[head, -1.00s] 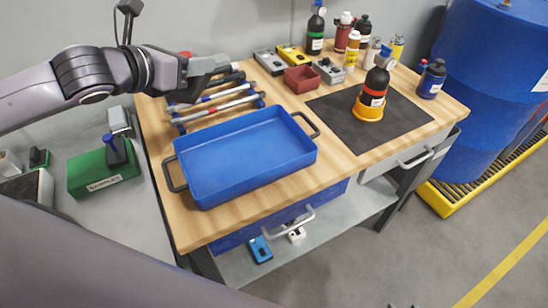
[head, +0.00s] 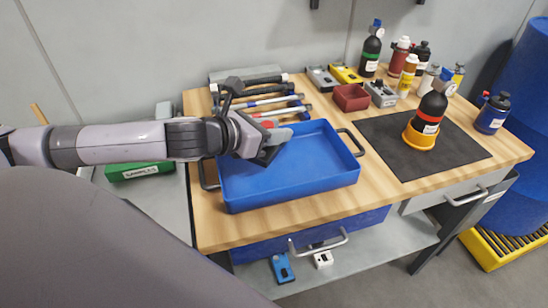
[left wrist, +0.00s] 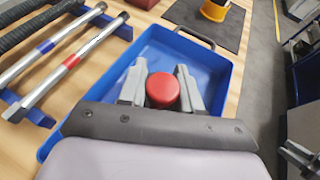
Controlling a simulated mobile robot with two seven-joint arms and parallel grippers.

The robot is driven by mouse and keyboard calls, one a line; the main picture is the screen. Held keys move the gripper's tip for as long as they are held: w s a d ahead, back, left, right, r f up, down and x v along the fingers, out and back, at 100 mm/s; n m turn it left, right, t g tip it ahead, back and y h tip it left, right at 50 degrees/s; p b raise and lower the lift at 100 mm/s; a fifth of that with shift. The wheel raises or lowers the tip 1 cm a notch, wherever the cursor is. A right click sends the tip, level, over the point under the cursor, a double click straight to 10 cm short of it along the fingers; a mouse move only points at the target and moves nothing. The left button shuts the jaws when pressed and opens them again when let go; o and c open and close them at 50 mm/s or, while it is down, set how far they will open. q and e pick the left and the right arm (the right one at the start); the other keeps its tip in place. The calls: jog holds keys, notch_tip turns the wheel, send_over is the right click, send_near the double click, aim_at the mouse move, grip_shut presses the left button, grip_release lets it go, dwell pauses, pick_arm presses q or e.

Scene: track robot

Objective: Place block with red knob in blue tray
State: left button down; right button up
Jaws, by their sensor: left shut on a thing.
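The blue tray (head: 320,178) stands empty on the wooden workbench, with a dark handle at each end. My left gripper (head: 268,148) is over the left part of the tray. It is shut on the block with the red knob (head: 269,123), of which only a bit of red shows in the head view. In the left wrist view the round red knob (left wrist: 163,90) sits between the two grey fingers of my left gripper (left wrist: 161,77), with the blue tray (left wrist: 205,62) below. The block's body is hidden. My right gripper is not in view.
Tools with blue, red and black grips (head: 262,101) lie behind the tray. A small red bin (head: 351,98) and several bottles stand at the back. A black mat (head: 455,158) right of the tray holds a bottle in an orange ring (head: 419,138).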

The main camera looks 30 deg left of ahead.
pick_arm(q)
jog(key=shift+f+b, duration=0.65)
jog(key=shift+f, duration=2.2)
jog(key=shift+f, duration=0.1)
jog(key=c, duration=0.8)
grip_release()
jog(key=shift+f, duration=0.15)
